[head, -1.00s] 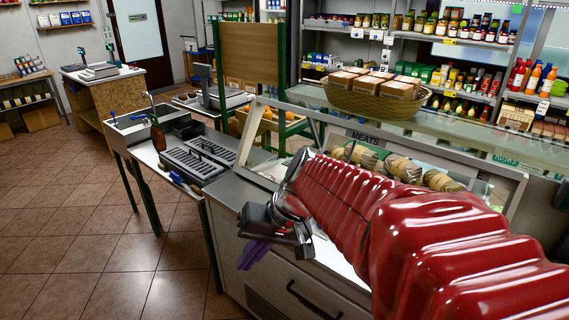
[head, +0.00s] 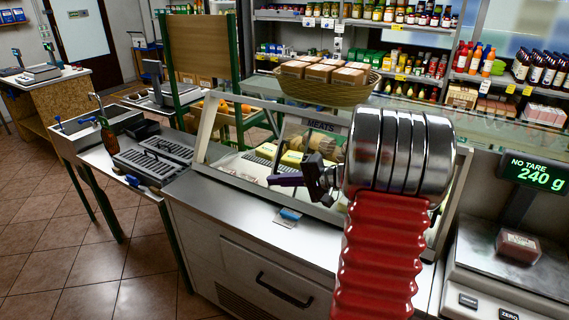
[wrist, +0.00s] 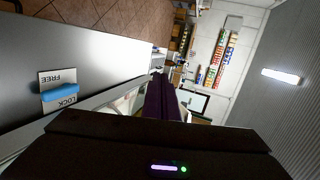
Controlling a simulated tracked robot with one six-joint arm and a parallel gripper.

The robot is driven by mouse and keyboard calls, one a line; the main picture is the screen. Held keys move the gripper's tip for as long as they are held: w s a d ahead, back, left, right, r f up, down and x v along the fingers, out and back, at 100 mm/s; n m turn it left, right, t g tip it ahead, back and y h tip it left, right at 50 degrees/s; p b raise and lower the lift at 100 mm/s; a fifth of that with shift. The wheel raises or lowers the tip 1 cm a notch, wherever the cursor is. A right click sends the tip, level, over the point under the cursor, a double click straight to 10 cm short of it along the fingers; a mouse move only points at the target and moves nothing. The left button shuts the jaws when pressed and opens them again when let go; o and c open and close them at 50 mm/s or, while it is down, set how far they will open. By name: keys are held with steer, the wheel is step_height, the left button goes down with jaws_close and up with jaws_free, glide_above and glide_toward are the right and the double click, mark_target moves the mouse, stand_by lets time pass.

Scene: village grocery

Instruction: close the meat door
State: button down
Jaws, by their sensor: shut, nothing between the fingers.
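The meat case front (head: 205,135) has a pale frame and stands behind the steel counter, under a "MEATS" sign. Pale packs and meats show inside it. I cannot tell where the door's glass pane sits in the frame. A blue lock lever (head: 290,214) sits on the counter before the case; in the wrist view the lever (wrist: 61,92) lies between the words FREE and LOCK. My gripper (head: 272,180) has dark purple fingers, shut and empty, pointing left in front of the case, above the counter. The fingers (wrist: 160,97) also show in the wrist view. My arm hides the case's right part.
A scale (head: 500,270) reading 240 g, with a dark red pack (head: 518,246) on it, stands at the right. A basket of boxes (head: 320,88) is on the glass top. Black trays (head: 150,158) and a sink are at the left.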

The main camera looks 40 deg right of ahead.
steer(key=s+d+f+m+t+h, duration=0.1)
steer(key=d+t, duration=0.1)
steer(key=d, duration=0.5)
steer(key=s+d+f+m+t+h, duration=0.2)
steer(key=d, duration=0.6)
steer(key=shift+d+m+h, duration=0.3)
steer(key=shift+w+f, duration=0.1)
glide_toward(288, 162)
steer(key=w+a, duration=0.1)
steer(key=w, duration=0.1)
steer(key=w+a+r, duration=0.1)
steer(key=w+a, duration=0.2)
steer(key=w, duration=0.2)
steer(key=shift+a+r, duration=0.2)
steer(key=shift+r, duration=0.1)
steer(key=shift+s, duration=0.1)
